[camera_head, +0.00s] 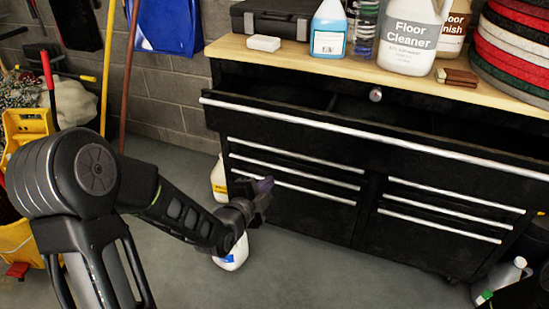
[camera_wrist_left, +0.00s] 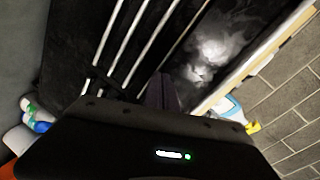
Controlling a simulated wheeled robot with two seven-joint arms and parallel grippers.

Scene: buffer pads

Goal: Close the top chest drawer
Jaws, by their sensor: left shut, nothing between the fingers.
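The black tool chest (camera_head: 290,205) has a wooden top and silver handle bars. Its wide top drawer (camera_head: 330,135) is pulled out, with its dark inside showing behind the silver front bar (camera_head: 380,133). The drawers below look shut. My left gripper (camera_head: 268,184) is shut and empty, in front of the chest's left side, lower than the top drawer's bar. In the left wrist view, the shut fingers (camera_wrist_left: 163,90) point toward the chest front, with the open drawer's inside (camera_wrist_left: 207,50) to their right. I cannot tell whether they touch it. My right gripper is not in view.
On the wooden top (camera_head: 300,53) stand a blue bottle (camera_head: 329,30), a floor cleaner jug (camera_head: 409,40), a white block (camera_head: 263,43), a black case (camera_head: 272,18) and stacked pads (camera_head: 515,50). A yellow mop bucket (camera_head: 28,130) is at left. Bottles stand on the floor.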

